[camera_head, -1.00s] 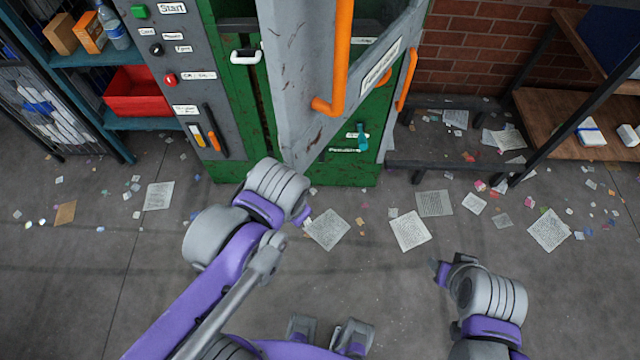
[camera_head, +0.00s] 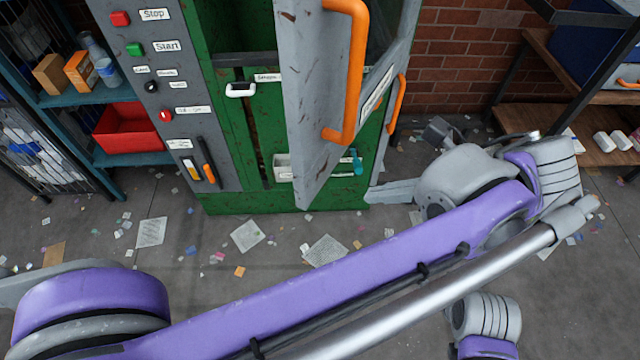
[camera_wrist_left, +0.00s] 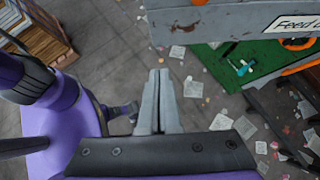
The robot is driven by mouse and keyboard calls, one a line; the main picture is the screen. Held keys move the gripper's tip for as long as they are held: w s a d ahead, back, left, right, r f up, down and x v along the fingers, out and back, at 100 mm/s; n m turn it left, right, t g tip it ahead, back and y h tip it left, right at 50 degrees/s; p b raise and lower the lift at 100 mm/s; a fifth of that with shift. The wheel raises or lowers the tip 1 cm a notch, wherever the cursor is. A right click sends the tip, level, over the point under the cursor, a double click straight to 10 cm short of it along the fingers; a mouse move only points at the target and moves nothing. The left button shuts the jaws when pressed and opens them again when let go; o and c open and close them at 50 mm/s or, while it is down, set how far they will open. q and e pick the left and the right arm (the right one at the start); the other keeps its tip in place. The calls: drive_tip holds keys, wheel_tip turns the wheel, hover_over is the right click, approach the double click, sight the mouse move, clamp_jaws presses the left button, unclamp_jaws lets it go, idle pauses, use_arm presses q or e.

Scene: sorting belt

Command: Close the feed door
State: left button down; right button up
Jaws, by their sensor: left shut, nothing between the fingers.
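The feed door (camera_head: 308,110) is a grey scuffed panel with an orange handle (camera_head: 347,70). It stands open, swung out from the green machine towards me. Its labelled face also shows at the top of the left wrist view (camera_wrist_left: 215,20). My left gripper (camera_head: 370,193) is right of the door's lower corner, its fingers pointing left. It is shut and empty; in the left wrist view the fingers (camera_wrist_left: 160,75) lie together below the door's edge, with no clear contact. My right gripper is out of view.
The green machine (camera_head: 220,150) has a grey control panel (camera_head: 150,90) at left. A shelf with a red bin (camera_head: 130,140) stands further left. A wooden bench (camera_head: 540,115) is at right. Paper scraps litter the floor. My left arm spans the foreground.

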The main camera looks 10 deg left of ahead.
use_arm(q)
drive_tip(key=f, duration=0.1)
approach(309, 194)
wheel_tip(309, 194, down, 4)
drive_tip(key=a, duration=0.3)
drive_tip(key=shift+w+a+f+p, duration=0.15)
drive_tip(key=shift+w+a+p, duration=0.35)
drive_tip(key=shift+w, duration=0.15)
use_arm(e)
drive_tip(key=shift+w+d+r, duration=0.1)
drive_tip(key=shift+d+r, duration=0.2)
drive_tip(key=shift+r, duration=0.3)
